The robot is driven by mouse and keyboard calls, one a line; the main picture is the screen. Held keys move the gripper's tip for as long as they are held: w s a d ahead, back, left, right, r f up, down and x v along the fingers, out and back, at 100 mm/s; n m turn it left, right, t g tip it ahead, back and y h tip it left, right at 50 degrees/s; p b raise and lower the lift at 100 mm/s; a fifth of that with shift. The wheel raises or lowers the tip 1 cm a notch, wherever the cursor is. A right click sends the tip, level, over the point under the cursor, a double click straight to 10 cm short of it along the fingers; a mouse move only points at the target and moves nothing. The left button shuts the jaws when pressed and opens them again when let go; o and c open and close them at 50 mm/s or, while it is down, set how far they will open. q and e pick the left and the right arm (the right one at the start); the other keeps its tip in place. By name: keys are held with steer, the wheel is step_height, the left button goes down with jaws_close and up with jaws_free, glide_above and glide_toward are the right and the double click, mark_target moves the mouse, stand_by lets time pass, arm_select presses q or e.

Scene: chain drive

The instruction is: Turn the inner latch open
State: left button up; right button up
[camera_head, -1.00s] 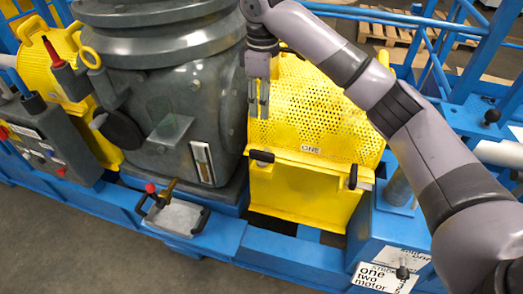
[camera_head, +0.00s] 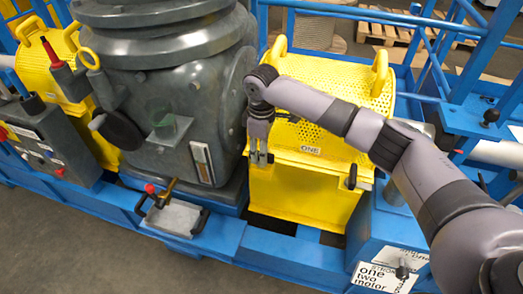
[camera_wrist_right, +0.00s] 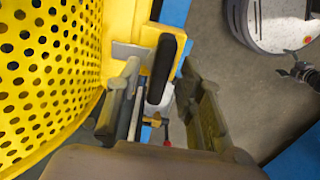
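The yellow perforated guard (camera_head: 305,192) marked ONE stands beside the grey machine. Its inner latch has a black handle (camera_wrist_right: 164,66), seen in the right wrist view; in the head view the fingers mostly cover it. The outer latch (camera_head: 352,177) is upright at the guard's right front edge. My right gripper (camera_head: 261,160) points down at the guard's upper left front edge. In the wrist view its fingers (camera_wrist_right: 163,75) are apart, with the handle showing between them; I cannot tell whether they touch it. My left gripper is not in view.
The grey machine housing (camera_head: 180,110) stands close left of my right gripper. A small grey plate with a handle (camera_head: 175,215) lies on the blue frame (camera_head: 270,250) in front. Blue rails stand behind the guard. Grey floor is open at the front left.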

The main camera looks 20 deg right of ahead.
steer(key=shift+f, duration=0.25)
jaws_close()
stand_by(0.3)
